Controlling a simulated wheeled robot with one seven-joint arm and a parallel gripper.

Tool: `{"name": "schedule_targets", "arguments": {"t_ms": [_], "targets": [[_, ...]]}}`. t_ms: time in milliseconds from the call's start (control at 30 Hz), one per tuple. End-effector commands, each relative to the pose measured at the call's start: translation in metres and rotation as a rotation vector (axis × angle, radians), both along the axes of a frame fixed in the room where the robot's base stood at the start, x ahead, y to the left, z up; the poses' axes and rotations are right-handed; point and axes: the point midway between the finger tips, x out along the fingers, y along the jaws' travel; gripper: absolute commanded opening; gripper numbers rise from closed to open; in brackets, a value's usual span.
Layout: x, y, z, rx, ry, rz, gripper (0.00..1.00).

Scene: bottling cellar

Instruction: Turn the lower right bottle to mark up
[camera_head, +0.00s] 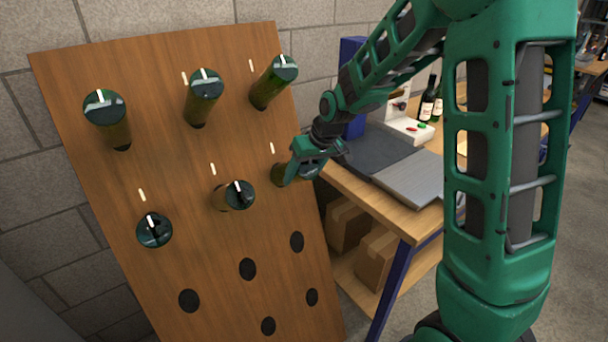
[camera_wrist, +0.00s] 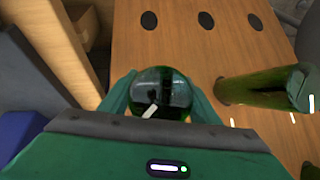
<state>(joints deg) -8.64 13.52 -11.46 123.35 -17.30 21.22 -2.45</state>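The lower right bottle sticks neck-first into the sloping wooden board. In the head view only part of this green bottle (camera_head: 278,175) shows beside my gripper (camera_head: 296,172), which covers much of its end. In the wrist view the round dark base of the bottle (camera_wrist: 172,88) faces me, between the two green fingers of my gripper (camera_wrist: 161,92). The fingers lie against both sides with no clear gap. Its white mark (camera_wrist: 150,111) points to the lower left there, tilted away from straight along the board. A white line on the board (camera_head: 272,148) stands above this bottle.
The board (camera_head: 215,270) holds several other green bottles; the nearest neighbour (camera_head: 236,195) is just left, also in the wrist view (camera_wrist: 265,90). Empty holes (camera_head: 247,268) lie below. A workbench (camera_head: 385,205) with a grey box and dark bottles stands close at right.

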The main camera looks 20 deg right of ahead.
Motion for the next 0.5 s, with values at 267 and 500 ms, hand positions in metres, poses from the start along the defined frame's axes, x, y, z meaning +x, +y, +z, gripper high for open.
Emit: {"name": "schedule_targets", "arguments": {"t_ms": [267, 500], "targets": [[0.0011, -0.005, -0.0004, -0.033, -0.008, 0.003, 0.34], [0.0017, -0.0051, -0.0007, -0.134, -0.041, 0.087, 0.34]]}}
